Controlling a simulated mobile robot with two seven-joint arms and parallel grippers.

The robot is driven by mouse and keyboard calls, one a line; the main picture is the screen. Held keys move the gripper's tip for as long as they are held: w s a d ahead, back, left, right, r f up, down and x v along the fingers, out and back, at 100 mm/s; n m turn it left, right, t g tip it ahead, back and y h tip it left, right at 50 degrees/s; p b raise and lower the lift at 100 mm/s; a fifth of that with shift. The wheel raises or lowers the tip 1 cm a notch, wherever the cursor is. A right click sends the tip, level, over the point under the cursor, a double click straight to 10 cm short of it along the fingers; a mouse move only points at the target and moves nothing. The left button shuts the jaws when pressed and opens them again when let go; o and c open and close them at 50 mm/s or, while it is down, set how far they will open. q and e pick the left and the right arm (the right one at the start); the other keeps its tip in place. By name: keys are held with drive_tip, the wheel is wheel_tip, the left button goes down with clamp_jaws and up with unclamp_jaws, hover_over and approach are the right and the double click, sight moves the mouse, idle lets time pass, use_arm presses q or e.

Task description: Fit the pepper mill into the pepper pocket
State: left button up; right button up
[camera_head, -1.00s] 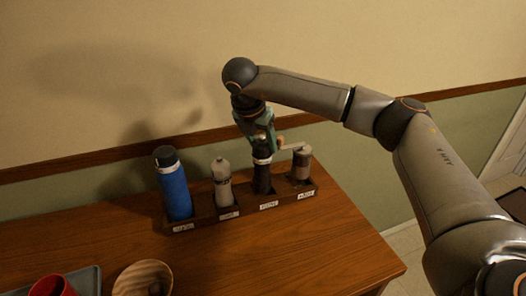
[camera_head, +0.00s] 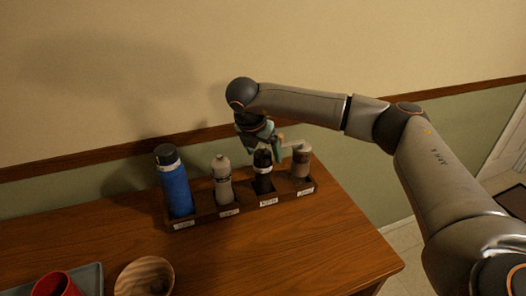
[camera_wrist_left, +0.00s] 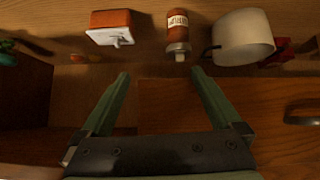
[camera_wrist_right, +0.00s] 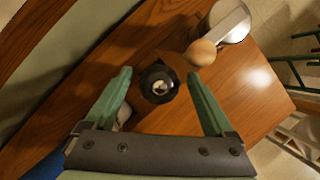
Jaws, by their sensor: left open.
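The pepper mill (camera_head: 263,175), dark with a pale band, stands upright in the third pocket from the left of a wooden rack (camera_head: 229,211). The pocket label is too small to read. My right gripper (camera_head: 268,138) is just above and behind the mill. In the right wrist view the right gripper (camera_wrist_right: 160,80) is open. The mill's round black top (camera_wrist_right: 158,88) sits between its fingers, with gaps on both sides. My left gripper (camera_wrist_left: 161,74) is open and empty in the left wrist view, out of the head view.
The rack also holds a blue bottle (camera_head: 176,187), a grey mill (camera_head: 222,182) and a crank grinder (camera_head: 302,161). A wooden bowl (camera_head: 144,279) and a red cup (camera_head: 56,285) are at lower left. In the left wrist view are a labelled bottle (camera_wrist_left: 178,30) and a pale mug (camera_wrist_left: 243,37).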

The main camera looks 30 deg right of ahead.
drive_tip(key=shift+r, duration=0.15)
drive_tip(key=shift+a+r, duration=0.15)
drive_tip(key=shift+r, duration=0.1)
drive_tip(key=b+v, duration=0.1)
drive_tip(key=v, duration=1)
drive_tip(key=shift+r, duration=0.2)
drive_tip(key=shift+s, duration=0.1)
